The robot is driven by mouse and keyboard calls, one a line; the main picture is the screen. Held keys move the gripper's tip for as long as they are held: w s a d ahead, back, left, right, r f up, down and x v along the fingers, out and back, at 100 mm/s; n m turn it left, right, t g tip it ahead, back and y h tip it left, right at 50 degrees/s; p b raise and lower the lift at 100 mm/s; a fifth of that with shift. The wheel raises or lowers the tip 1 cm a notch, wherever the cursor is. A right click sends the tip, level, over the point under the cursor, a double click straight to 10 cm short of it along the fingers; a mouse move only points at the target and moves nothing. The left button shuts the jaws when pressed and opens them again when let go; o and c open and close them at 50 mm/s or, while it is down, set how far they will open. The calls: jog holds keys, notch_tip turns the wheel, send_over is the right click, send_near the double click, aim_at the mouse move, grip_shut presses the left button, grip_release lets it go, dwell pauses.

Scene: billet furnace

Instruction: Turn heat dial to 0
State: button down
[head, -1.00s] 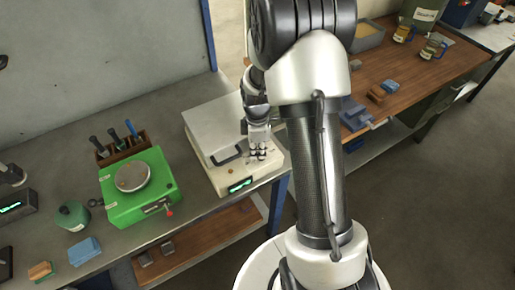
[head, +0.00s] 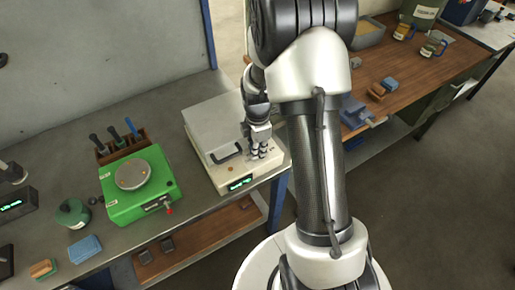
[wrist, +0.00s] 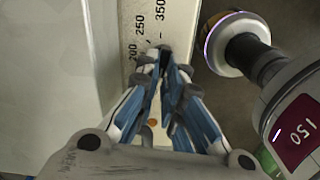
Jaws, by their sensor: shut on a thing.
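The furnace is a cream box with a grey lid (head: 214,122) on the bench, in the middle of the head view. Its front panel (head: 215,176) carries a lit green display (head: 240,183), too small to read. My gripper (head: 260,153) is low over the right part of this panel. In the wrist view, my gripper (wrist: 166,62) is shut on the heat dial, which its blue-and-grey fingers almost wholly hide. Printed scale marks (wrist: 140,25) show 200, 250 and 350 beyond the fingertips. The dial's exact setting cannot be told.
A green device with a round plate (head: 132,174) stands left of the furnace, before a rack of tools (head: 118,147).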

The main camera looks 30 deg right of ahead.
jog(key=c, duration=1.7)
grip_release()
notch_tip(320, 180, up, 12)
